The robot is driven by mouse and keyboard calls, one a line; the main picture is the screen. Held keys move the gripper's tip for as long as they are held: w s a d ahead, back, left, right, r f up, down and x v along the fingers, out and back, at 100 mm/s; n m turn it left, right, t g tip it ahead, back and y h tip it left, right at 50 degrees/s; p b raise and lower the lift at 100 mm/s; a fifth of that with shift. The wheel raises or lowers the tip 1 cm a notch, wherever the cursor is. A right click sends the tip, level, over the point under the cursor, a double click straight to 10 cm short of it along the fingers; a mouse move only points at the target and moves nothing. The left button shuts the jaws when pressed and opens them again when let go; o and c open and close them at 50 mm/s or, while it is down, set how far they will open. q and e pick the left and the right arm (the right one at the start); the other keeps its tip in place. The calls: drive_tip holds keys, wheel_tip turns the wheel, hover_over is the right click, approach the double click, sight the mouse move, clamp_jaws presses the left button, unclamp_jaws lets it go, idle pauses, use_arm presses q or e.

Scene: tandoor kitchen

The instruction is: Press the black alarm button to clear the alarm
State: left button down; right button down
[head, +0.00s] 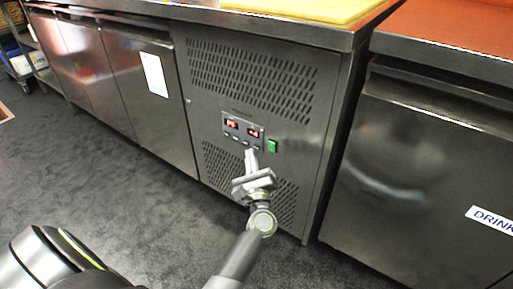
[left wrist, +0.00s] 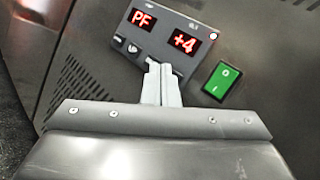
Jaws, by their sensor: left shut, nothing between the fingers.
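The control panel (head: 229,131) is a grey strip with two red displays on the front of the steel fridge unit. In the left wrist view its displays read "PF" and "+4" (left wrist: 184,43). Small dark buttons (left wrist: 133,49) sit in a row under the displays; I cannot tell which is the alarm button. My left gripper (head: 251,154) is shut and empty, its tips at the panel's lower edge. In the left wrist view the fingertips (left wrist: 161,68) overlap the button row and hide part of it. I cannot tell whether they touch. My right gripper is not in view.
A green rocker switch (head: 272,146) is just right of the panel. Vent slots lie above and below. A yellow board (head: 310,8) rests on the counter. A drinks cabinet (head: 420,170) stands to the right. Grey floor (head: 120,185) is open at left.

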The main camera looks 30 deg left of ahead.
use_arm(q)
drive_tip(key=shift+w, duration=0.15)
drive_tip(key=shift+w, duration=0.3)
drive_tip(key=shift+w+d+b, duration=0.1)
drive_tip(key=shift+w+b, duration=0.25)
drive_tip(key=shift+b, duration=0.1)
idle(0.7)
drive_tip(key=shift+s, duration=0.8)
drive_tip(key=s, duration=0.5)
drive_tip(key=shift+a, duration=0.25)
idle(0.8)
